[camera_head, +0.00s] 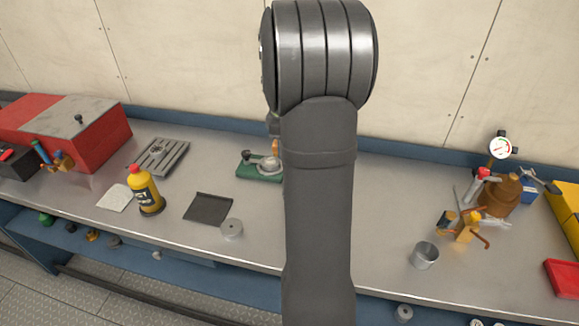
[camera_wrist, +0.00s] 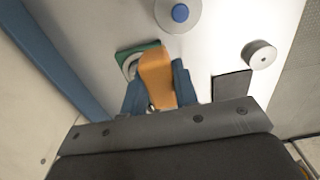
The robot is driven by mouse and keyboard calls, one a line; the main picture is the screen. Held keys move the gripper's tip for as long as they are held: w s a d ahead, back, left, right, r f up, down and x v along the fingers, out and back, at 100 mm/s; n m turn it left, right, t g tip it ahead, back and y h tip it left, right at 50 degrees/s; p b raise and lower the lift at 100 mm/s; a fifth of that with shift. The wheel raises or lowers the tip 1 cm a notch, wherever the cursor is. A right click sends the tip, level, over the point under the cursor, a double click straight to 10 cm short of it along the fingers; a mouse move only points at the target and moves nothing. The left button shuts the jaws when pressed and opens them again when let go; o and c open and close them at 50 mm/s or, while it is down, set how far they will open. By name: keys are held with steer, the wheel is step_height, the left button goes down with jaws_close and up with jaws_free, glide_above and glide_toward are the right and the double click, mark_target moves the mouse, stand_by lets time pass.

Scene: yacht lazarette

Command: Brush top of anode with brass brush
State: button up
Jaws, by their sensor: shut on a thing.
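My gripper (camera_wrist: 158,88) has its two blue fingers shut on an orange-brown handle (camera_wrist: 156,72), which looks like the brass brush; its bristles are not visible. The handle overlaps a green-based fixture with a round metal part (camera_wrist: 131,64) in the wrist view. The fixture also shows in the head view (camera_head: 246,172), partly behind my arm, with a bit of orange just above it. A grey metal disc with a centre hole (camera_head: 232,230) lies on the bench, also in the wrist view (camera_wrist: 259,55). I cannot tell which of these metal pieces is the anode, or whether the brush touches anything.
A dark mat (camera_head: 208,208) lies beside the disc. A pale round piece with a blue centre (camera_wrist: 165,14) is beyond the fixture. A yellow bottle (camera_head: 146,190), a slotted grey plate (camera_head: 163,156) and a red box (camera_head: 85,140) stand left. A metal cup (camera_head: 424,256) stands right.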

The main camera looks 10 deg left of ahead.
mark_target(263, 159)
steer(key=w+a, duration=0.3)
steer(key=w, duration=0.2)
steer(key=shift+w+d+f, duration=0.1)
steer(key=shift+f, duration=1.5)
steer(key=shift+w+d+f, duration=0.1)
steer(key=shift+f, duration=1.45)
steer(key=shift+a+f, duration=0.15)
steer(key=shift+f, duration=0.75)
steer(key=shift+a, duration=0.85)
steer(key=shift+c, duration=0.3)
steer(key=shift+a+f, duration=0.1)
steer(key=shift+a, duration=1.75)
steer(key=shift+d, duration=2.75)
steer(key=shift+s, duration=0.25)
steer(key=shift+a, duration=3.1)
steer(key=shift+d, duration=3.1)
step_height(263, 159, up, 8)
